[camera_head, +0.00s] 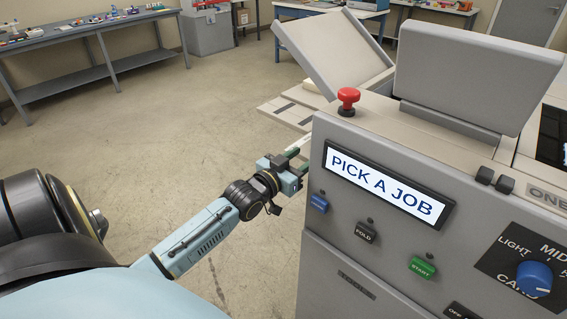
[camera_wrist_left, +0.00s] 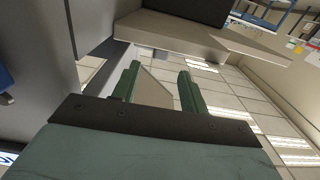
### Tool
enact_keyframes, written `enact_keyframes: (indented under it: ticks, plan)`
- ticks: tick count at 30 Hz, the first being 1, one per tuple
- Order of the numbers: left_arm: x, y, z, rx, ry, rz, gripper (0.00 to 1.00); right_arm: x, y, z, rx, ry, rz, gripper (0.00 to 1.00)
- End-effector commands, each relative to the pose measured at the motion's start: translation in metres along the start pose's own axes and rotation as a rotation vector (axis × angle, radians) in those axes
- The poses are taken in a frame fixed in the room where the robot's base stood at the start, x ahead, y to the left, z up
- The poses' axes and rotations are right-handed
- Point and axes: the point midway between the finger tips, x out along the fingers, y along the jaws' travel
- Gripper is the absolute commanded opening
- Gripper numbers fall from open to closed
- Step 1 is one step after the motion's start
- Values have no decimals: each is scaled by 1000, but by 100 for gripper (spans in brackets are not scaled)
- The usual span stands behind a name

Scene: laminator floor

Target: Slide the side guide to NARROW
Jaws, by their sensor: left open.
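My left gripper (camera_head: 297,161) is beside the left side of the grey machine (camera_head: 340,235), just below the tray level. In the left wrist view its two green fingers (camera_wrist_left: 158,82) are apart with nothing between them. A pale feed tray (camera_head: 284,113) with dark strips sticks out from the machine's left side, beyond the gripper. I cannot pick out the side guide or a NARROW mark for certain in either view. My right gripper is not in view.
A tilted pale panel (camera_head: 335,50) rises above the tray. A red mushroom button (camera_head: 348,100) stands on the machine's corner. The display (camera_head: 388,184) reads PICK A JOB, above blue, FOLD and green START buttons. A blue knob (camera_head: 534,278) is at right. The floor left is clear.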

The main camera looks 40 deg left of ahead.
Motion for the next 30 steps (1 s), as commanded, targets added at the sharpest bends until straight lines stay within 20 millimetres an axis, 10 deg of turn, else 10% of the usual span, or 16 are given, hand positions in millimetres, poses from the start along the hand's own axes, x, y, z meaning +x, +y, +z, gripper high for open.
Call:
enact_keyframes:
  ticks: [12,30]
  plan:
    - [-65,0,0,1,0,0,44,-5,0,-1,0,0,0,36]
    - [-72,0,0,1,1,0,44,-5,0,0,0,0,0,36]
